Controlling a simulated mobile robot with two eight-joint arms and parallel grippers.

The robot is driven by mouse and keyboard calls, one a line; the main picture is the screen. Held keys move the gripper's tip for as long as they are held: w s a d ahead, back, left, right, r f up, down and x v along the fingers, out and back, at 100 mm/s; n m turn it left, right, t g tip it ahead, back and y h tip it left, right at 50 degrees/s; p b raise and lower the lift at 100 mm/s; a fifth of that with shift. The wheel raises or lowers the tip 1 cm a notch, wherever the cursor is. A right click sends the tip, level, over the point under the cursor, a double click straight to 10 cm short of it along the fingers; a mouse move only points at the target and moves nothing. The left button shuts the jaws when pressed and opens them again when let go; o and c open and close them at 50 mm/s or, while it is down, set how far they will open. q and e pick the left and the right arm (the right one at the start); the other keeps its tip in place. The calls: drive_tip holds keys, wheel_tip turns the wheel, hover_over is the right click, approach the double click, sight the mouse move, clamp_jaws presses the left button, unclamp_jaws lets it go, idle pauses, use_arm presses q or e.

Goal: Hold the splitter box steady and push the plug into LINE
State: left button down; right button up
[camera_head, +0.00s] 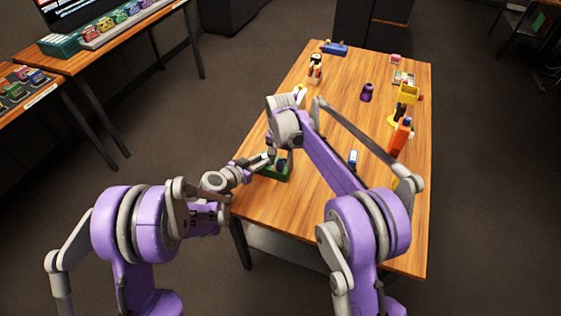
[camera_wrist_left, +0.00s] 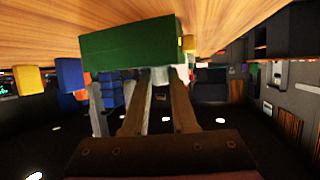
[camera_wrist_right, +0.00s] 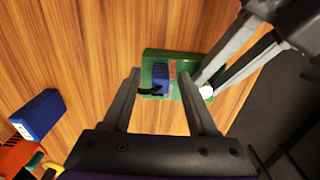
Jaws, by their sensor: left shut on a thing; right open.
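The green splitter box (camera_head: 268,173) stands at the table's left edge. My left gripper (camera_wrist_left: 162,74) is shut on it from the side; the box (camera_wrist_left: 130,42) fills the space beyond its fingertips. In the right wrist view, the left fingers reach the box (camera_wrist_right: 150,53) from the upper right. A blue plug (camera_wrist_right: 160,78) with a short black cable appears on or just above the box; I cannot tell whether it is seated. My right gripper (camera_wrist_right: 159,73) is open above the box, with the plug seen between its fingertips. The LINE marking is not readable.
A blue block (camera_wrist_right: 38,114) with a white label lies on the table, apart from the box. An orange bottle-like object (camera_head: 400,138), a yellow item (camera_head: 408,93) and a purple object (camera_head: 367,92) stand farther right and back.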

sight(280, 160)
wheel_tip(280, 160, up, 12)
drive_tip(key=shift+f, duration=0.2)
idle(0.4)
use_arm(q)
drive_tip(key=c, duration=0.6)
unclamp_jaws()
drive_tip(key=shift+c, duration=0.2)
drive_tip(key=v, duration=1.2)
drive_tip(key=shift+r, duration=0.1)
drive_tip(key=shift+o, duration=0.3)
